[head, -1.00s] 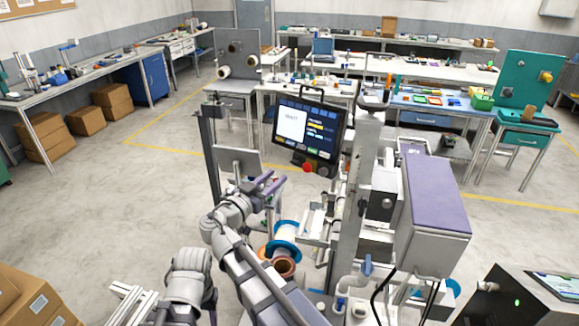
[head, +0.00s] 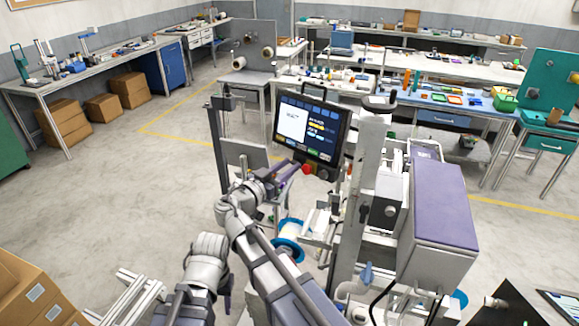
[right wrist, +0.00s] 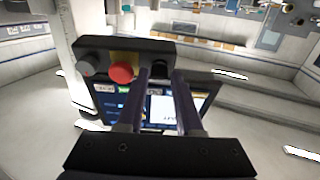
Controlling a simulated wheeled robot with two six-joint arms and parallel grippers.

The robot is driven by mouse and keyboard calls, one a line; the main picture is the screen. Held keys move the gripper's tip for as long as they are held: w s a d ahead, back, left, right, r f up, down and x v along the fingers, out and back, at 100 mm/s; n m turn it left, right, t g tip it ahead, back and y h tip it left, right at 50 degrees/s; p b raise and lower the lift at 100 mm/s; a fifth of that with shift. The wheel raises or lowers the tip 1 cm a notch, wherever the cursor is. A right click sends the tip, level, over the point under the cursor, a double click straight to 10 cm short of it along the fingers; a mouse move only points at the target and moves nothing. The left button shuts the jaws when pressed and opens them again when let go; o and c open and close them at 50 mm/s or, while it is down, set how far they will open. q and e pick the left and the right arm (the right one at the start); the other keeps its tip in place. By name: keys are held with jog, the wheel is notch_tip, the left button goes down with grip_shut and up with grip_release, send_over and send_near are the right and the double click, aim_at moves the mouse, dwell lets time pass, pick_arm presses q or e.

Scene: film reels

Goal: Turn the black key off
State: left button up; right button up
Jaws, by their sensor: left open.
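The control box (right wrist: 110,50) under the monitor (head: 313,128) carries a red button (right wrist: 121,73) on a yellow plate, a grey knob (right wrist: 88,65) and a black key (right wrist: 159,67). My right gripper (right wrist: 160,74) is open, with its two fingertips on either side of the black key and a narrow gap showing; I cannot tell whether they touch it. In the head view my right gripper (head: 291,174) reaches the box left of the red button and hides the key. My left gripper (head: 226,290) hangs low at the left, open and mostly hidden by my arms.
A machine with a grey-purple housing (head: 443,200) and upright column stands right of the monitor. Cardboard boxes (head: 30,290) stand at the lower left.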

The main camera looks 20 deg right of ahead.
jog(key=shift+d, duration=0.15)
jog(key=c, duration=0.3)
grip_shut()
jog(key=shift+n, duration=0.4)
jog(key=n+y+p, duration=0.1)
jog(key=n, duration=0.3)
jog(key=n+t+y+p, duration=0.1)
jog(key=n, duration=0.4)
jog(key=n+y+p, duration=0.1)
jog(key=n, duration=0.3)
jog(key=shift+s+d+r+n+t, duration=0.2)
jog(key=shift+r+n+t, duration=0.1)
jog(key=shift+n, duration=0.1)
jog(key=n+y+p, duration=0.1)
jog(key=n+p, duration=0.1)
jog(key=n, duration=0.3)
jog(key=shift+w, duration=0.1)
jog(key=shift+n, duration=0.3)
